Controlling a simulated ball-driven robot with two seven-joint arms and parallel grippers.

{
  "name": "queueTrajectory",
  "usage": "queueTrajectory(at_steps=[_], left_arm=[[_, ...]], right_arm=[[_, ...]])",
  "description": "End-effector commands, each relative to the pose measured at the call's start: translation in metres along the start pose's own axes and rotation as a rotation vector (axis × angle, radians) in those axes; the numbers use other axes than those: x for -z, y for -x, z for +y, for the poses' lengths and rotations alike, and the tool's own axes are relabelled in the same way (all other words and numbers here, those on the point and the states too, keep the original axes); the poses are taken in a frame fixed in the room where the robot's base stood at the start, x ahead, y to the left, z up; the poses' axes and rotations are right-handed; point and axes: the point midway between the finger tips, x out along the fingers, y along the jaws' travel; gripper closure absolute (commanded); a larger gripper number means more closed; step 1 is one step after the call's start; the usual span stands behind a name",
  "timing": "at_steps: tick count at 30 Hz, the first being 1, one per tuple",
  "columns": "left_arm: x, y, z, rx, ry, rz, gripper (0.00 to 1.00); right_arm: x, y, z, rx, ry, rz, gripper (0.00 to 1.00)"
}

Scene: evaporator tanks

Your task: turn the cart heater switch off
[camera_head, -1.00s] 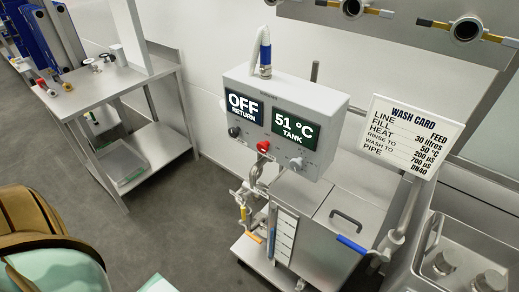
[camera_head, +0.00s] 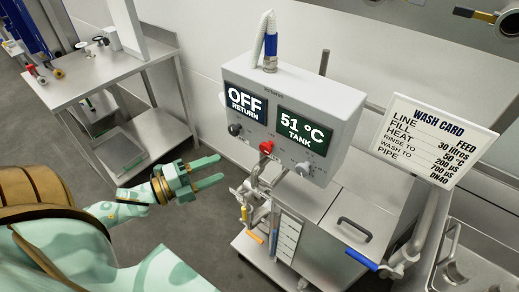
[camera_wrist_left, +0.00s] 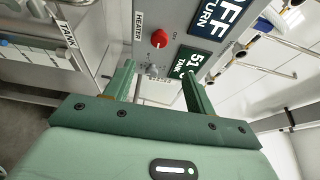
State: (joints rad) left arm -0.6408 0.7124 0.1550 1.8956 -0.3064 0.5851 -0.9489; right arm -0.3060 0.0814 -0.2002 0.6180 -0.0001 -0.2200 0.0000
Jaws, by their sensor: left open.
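The cart's grey control box (camera_head: 345,112) has a red knob (camera_head: 266,147) low on its front, between a black knob (camera_head: 235,129) and a grey knob (camera_head: 302,169). In the left wrist view the red knob (camera_wrist_left: 158,38) sits beside a label reading HEATER (camera_wrist_left: 138,20); its pointer direction is too small to tell. My left gripper (camera_head: 223,168) is open and empty, left of the box and slightly lower than the red knob, apart from it. In the wrist view the fingers (camera_wrist_left: 158,72) point towards the panel. My right gripper is out of view.
The screens read OFF RETURN (camera_head: 245,101) and 51 °C TANK (camera_head: 302,130). Pipes and valves (camera_head: 252,195) hang under the box beside the tank (camera_head: 340,215). A wash card (camera_head: 435,140) stands at right, a steel table (camera_head: 105,75) at left. Open floor lies between table and cart.

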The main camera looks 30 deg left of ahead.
Motion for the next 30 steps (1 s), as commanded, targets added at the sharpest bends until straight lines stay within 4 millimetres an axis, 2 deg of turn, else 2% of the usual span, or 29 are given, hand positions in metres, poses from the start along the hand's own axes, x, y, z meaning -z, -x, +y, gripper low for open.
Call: queueTrajectory(at_steps=[9, 15, 21, 29, 30], left_arm=[[-0.001, -0.082, 0.000, 0.004, 0.000, 0.000, 0.45], [-0.001, -0.120, 0.000, 0.002, 0.002, -0.002, 0.45], [-0.001, -0.136, 0.001, -0.001, 0.004, -0.002, 0.45], [-0.001, -0.138, 0.001, -0.002, 0.004, -0.003, 0.45], [-0.001, -0.137, 0.001, -0.002, 0.004, -0.002, 0.50]], right_arm=[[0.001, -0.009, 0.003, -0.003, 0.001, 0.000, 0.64], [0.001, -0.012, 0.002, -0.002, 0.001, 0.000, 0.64], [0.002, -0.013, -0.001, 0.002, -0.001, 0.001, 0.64], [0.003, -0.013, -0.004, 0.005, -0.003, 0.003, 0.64], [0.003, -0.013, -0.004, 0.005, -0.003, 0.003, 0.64]])
